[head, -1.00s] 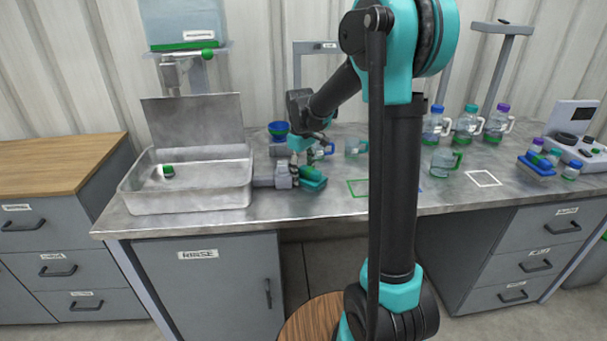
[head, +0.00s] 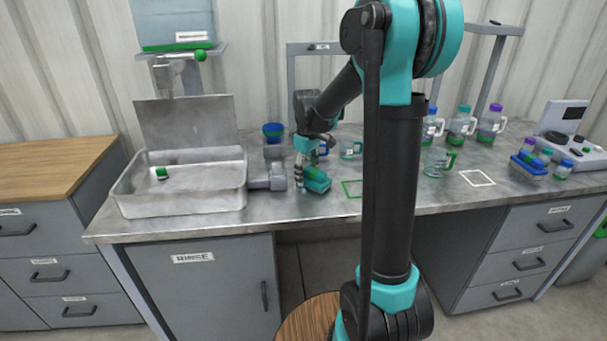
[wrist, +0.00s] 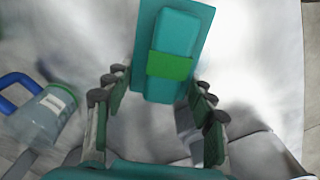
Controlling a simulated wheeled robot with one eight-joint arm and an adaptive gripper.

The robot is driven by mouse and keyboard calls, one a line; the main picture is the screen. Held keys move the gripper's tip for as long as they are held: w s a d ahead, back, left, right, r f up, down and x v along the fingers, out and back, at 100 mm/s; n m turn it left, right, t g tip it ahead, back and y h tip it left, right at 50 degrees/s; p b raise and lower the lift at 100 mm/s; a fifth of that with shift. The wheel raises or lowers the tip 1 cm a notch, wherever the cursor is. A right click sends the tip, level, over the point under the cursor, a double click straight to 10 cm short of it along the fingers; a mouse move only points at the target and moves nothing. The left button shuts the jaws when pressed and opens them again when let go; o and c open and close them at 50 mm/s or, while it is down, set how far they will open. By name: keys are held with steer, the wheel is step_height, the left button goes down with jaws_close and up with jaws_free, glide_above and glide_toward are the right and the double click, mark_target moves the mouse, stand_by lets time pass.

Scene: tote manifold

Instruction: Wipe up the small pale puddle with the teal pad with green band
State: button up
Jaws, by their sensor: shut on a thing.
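The teal pad with a green band (head: 317,180) is at the bench top, right of the steel basin. In the wrist view the teal pad (wrist: 178,30) lies ahead of the fingers, its green band across the middle. My gripper (head: 308,172) points down at the pad and is shut on it. In the wrist view my gripper's fingers (wrist: 158,98) stand to either side of the pad's near end. I cannot make out the small pale puddle; bright reflections on the metal and my arm hide parts of the bench.
A steel basin (head: 185,203) holds a small green-topped item (head: 162,174). A grey block (head: 268,177) sits at its right side. A clear jug with a blue handle (wrist: 45,112) is close left in the wrist view. Green (head: 352,189) and white (head: 477,178) outlines mark the bench.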

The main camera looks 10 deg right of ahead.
mark_target(308, 170)
steer(key=shift+s+f, duration=0.1)
steer(key=shift+s, duration=0.7)
steer(key=shift+a+f, duration=0.15)
steer(key=shift+a, duration=2.2)
steer(key=shift+o, duration=0.2)
steer(key=shift+w+a, duration=0.15)
steer(key=shift+a, duration=0.4)
steer(key=shift+w+d, duration=0.2)
steer(key=shift+w, duration=0.1)
steer(key=shift+s+d, duration=0.35)
steer(key=shift+s, duration=0.1)
steer(key=shift+c, duration=0.2)
steer(key=shift+d, duration=2.35)
steer(key=shift+d+r, duration=0.1)
steer(key=shift+r, duration=3)
